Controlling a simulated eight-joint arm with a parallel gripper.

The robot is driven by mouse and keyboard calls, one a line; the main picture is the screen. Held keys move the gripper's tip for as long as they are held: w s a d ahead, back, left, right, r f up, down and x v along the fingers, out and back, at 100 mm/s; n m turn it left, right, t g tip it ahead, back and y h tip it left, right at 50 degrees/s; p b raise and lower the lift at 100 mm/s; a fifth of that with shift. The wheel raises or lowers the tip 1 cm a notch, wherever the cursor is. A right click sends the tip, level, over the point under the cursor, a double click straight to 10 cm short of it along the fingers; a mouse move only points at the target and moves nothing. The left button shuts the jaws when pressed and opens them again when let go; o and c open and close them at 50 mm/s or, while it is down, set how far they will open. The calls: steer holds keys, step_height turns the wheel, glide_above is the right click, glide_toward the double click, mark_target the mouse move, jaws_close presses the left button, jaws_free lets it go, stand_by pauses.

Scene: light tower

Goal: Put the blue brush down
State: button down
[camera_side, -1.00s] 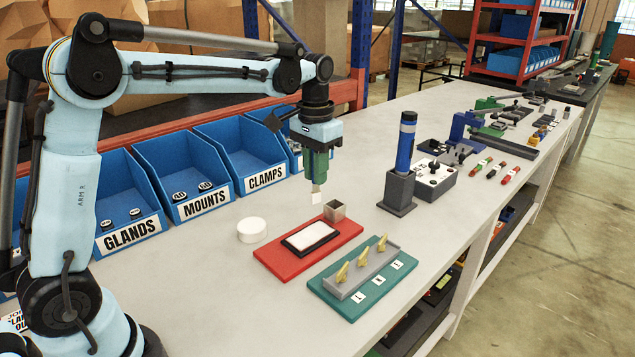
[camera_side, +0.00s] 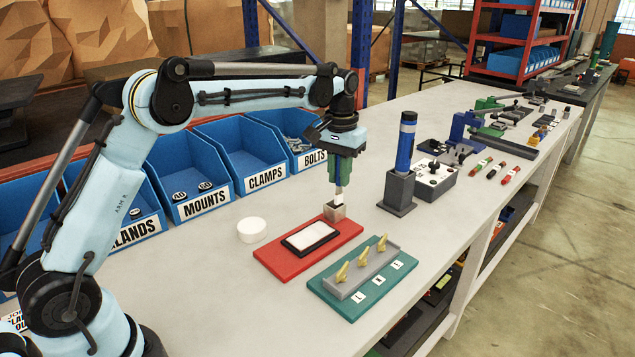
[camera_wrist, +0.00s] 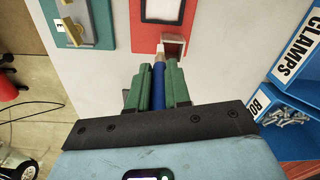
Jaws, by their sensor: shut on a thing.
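My gripper (camera_side: 340,182) has green fingers and is shut on the blue brush, pointing down over the red board (camera_side: 275,262). In the wrist view the brush's blue handle (camera_wrist: 157,90) lies between the green fingers (camera_wrist: 158,76), with a pale part beyond their tips. In the side view only the brush's pale lower end (camera_side: 338,197) shows, at the mouth of a small square grey cup (camera_side: 335,213) on the board's far corner. I cannot tell how far the end is inside the cup. The cup (camera_wrist: 175,43) also shows just beyond the brush in the wrist view.
A black-framed white pad (camera_side: 311,237) lies on the red board. A teal board (camera_side: 347,309) with yellow pieces lies in front, a white round puck (camera_side: 251,230) to the left. A blue light tower (camera_side: 405,147) stands right, in a grey base. Blue bins (camera_side: 250,160) line the back.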

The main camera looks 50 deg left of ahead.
mark_target(339, 195)
steer(key=shift+w+a+f, duration=0.15)
steer(key=shift+a+f, duration=0.2)
steer(key=shift+f, duration=0.55)
steer(key=shift+w+a+f, duration=0.15)
steer(key=shift+a+f, duration=0.15)
steer(key=shift+f, duration=0.55)
steer(key=shift+w+a+f, duration=0.15)
steer(key=shift+a+f, duration=0.2)
steer(key=shift+f, duration=0.55)
steer(key=shift+f, duration=0.1)
steer(key=c, duration=1.1)
jaws_free()
